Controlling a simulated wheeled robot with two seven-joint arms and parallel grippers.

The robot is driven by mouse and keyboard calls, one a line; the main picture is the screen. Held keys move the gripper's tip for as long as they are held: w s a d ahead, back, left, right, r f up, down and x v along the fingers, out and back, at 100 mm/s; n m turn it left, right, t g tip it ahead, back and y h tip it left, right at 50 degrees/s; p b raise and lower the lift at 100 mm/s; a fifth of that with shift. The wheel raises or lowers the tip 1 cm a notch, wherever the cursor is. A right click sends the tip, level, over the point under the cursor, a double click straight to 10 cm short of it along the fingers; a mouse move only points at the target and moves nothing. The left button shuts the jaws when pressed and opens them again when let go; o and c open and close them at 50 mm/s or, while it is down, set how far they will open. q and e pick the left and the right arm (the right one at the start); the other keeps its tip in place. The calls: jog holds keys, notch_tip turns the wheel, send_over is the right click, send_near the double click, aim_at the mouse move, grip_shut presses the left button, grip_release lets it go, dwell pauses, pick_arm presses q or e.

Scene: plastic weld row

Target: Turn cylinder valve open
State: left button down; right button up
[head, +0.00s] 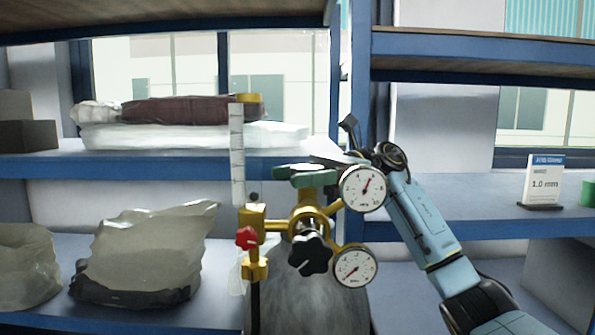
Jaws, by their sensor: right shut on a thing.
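A grey gas cylinder (330,310) stands at the bottom centre, its lower part out of frame. A brass regulator (305,222) sits in front of it, with an upper gauge (363,189), a lower gauge (355,266) and a black knob (309,254). The green cylinder valve handwheel (308,178) shows above the regulator, partly hidden. My right gripper (322,163) reaches in from the right behind the upper gauge and is shut on the handwheel; its fingertips are mostly hidden. My left gripper is not in view.
A clear flow tube (237,155) rises left of the regulator, above a red knob (246,238). Blue shelves hold wrapped bundles (190,110) and a plastic bag (145,255) on the left. A white "1.0 mm" sign (544,182) stands on the right shelf.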

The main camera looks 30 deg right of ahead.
dwell(0.4)
jog(key=o, duration=1)
jog(key=shift+c, duration=0.2)
jog(key=d+b, duration=0.1)
jog(key=d, duration=1.2)
jog(key=shift+d, duration=0.25)
